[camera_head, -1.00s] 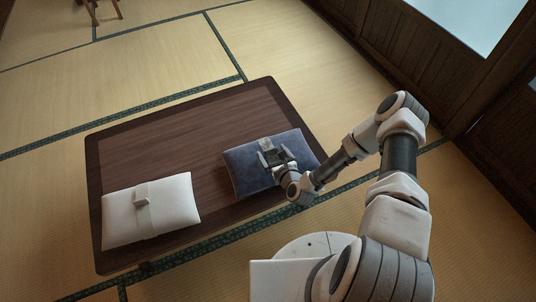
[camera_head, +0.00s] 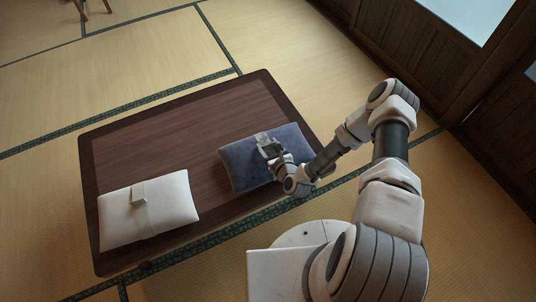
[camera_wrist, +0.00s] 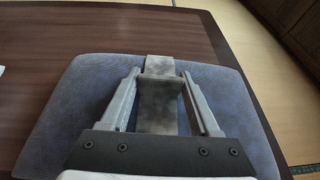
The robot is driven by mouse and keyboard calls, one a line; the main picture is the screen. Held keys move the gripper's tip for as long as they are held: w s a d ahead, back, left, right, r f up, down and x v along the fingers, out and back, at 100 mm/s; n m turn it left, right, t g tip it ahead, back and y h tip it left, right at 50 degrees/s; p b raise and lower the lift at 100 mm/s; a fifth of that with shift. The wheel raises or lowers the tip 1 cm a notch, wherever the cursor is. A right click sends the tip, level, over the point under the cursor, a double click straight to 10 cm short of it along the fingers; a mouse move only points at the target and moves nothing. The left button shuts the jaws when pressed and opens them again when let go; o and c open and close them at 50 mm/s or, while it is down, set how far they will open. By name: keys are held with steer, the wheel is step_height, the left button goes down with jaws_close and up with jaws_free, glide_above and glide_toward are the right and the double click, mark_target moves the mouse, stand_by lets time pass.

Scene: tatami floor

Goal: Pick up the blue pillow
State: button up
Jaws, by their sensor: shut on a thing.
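The blue pillow (camera_head: 240,165) lies on the right part of the low dark table, and fills much of the wrist view (camera_wrist: 70,115). A grey strap with a raised tab (camera_wrist: 160,66) runs across its middle. My gripper (camera_head: 264,142) is over the pillow. In the wrist view its two fingers (camera_wrist: 160,76) stand on either side of the tab and are shut on it. The fingers and palm hide part of the strap and the pillow's near side. I cannot see any gap between pillow and table.
The low wooden table (camera_head: 130,150) stands on the tatami floor. A white pillow (camera_head: 175,205) with a similar strap lies at its near left. The table's middle is clear. Dark wall panels (camera_head: 400,55) run along the right, and wooden furniture legs show at the top left.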

jaws_close()
steer(key=shift+r, duration=0.15)
